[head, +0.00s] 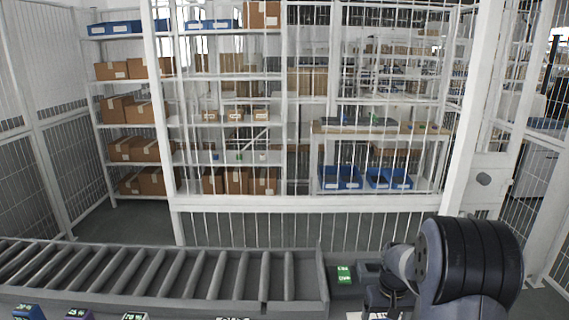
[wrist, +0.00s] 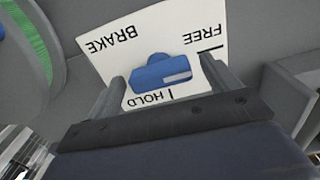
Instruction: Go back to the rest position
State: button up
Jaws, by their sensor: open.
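My gripper (wrist: 165,85) shows in the wrist view with its two fingers apart. Between and beyond the fingers is a blue knob (wrist: 162,74) on a white plate (wrist: 135,45) marked BRAKE, FREE and HOLD. The knob's pointer lies near the HOLD mark. I cannot tell whether the fingers touch the knob. In the head view my arm fills the lower right, and the gripper's fingertips are hidden or too small to make out there.
A grey roller conveyor (head: 190,272) runs along the lower left. A green block (head: 344,274) with white lettering sits right of its end. Behind stands a white mesh fence (head: 320,203) with shelves of boxes beyond. A green curved part (wrist: 30,38) is at the wrist view's upper left.

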notch_tip(320, 180, up, 11)
jog(key=shift+n, duration=0.3)
notch_tip(320, 180, down, 11)
jog(key=shift+r, duration=0.1)
jog(key=m+p, duration=0.2)
jog(key=m, duration=0.5)
jog(key=m+p, duration=0.3)
jog(key=m, duration=0.3)
notch_tip(320, 180, up, 9)
jog(key=shift+f+b, duration=0.2)
jog(key=shift+b, duration=0.7)
jog(key=shift+r, duration=0.75)
